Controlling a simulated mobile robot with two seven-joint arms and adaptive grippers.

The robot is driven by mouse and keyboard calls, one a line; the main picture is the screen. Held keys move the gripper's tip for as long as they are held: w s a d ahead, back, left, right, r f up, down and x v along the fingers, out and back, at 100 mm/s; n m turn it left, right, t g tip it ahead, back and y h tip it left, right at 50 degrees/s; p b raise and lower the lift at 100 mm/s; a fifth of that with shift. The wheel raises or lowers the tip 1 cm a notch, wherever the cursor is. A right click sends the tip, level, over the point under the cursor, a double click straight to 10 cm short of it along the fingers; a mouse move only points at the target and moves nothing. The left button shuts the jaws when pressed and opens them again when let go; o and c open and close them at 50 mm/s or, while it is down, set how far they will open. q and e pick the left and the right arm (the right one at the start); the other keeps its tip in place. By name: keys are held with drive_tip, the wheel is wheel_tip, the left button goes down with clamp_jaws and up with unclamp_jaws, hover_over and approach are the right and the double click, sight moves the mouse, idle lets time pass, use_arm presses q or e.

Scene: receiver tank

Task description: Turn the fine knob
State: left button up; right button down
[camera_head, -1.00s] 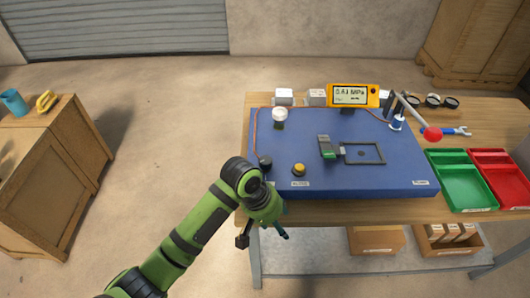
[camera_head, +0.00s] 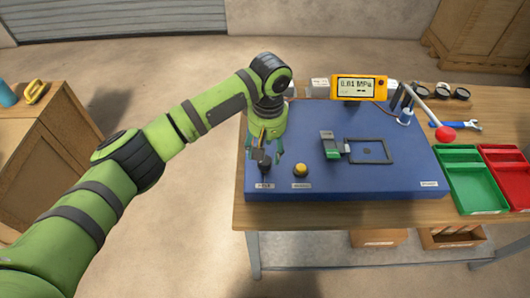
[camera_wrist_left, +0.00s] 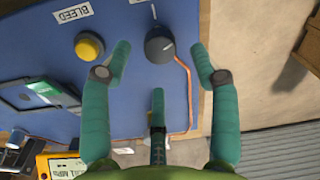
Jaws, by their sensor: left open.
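The fine knob, a black round knob (camera_head: 265,169), sits at the front left corner of the blue panel (camera_head: 330,180), with a small label below it. In the left wrist view the black knob (camera_wrist_left: 159,45) has a white pointer line and lies just beyond my fingertips. My left gripper (camera_head: 265,155) hangs above and just behind the knob, partly hidden by its own arm. In the wrist view its three teal fingers (camera_wrist_left: 160,70) are spread open and empty, with the knob ahead of the gap and no clear contact. My right gripper is not in view.
A yellow button (camera_head: 300,170), labelled BLEED in the wrist view, stands right of the knob. A green-and-grey part (camera_head: 330,146) and a black frame (camera_head: 370,151) lie farther right. A yellow display (camera_head: 359,88) and a red-ended lever (camera_head: 445,134) stand behind and right.

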sight(265, 163)
use_arm(q)
wheel_tip(265, 163, down, 3)
drive_tip(key=shift+w+a+f, duration=0.1)
drive_tip(key=shift+f, duration=0.25)
drive_tip(key=c, duration=1.1)
drive_tip(key=shift+c, duration=0.2)
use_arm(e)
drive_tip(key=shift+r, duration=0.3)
use_arm(q)
drive_tip(key=shift+p, duration=0.4)
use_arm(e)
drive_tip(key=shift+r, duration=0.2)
